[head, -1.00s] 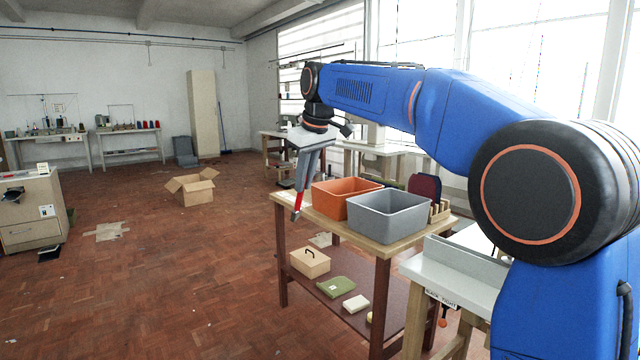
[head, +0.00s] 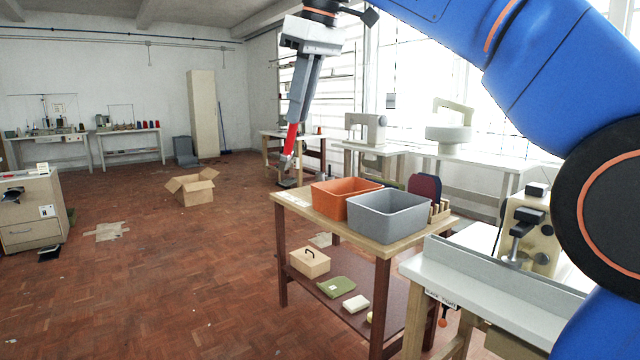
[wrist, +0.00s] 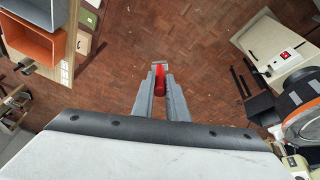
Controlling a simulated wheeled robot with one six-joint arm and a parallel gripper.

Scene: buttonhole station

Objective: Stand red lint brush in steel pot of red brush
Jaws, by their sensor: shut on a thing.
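My gripper (head: 297,122) is shut on the red lint brush (head: 290,139). The brush hangs tilted below the fingers, with a pale end at the bottom, in the air above and left of the wooden table. In the wrist view the red brush (wrist: 160,82) sits between the two grey fingers (wrist: 160,92), over the brick-coloured floor. I cannot make out the steel pot of the red brush for certain in any view.
An orange bin (head: 340,198) and a grey bin (head: 388,216) stand on the wooden table (head: 385,246). A white-topped bench (head: 470,285) is at front right. An open cardboard box (head: 192,186) lies on the floor. The floor at left is largely clear.

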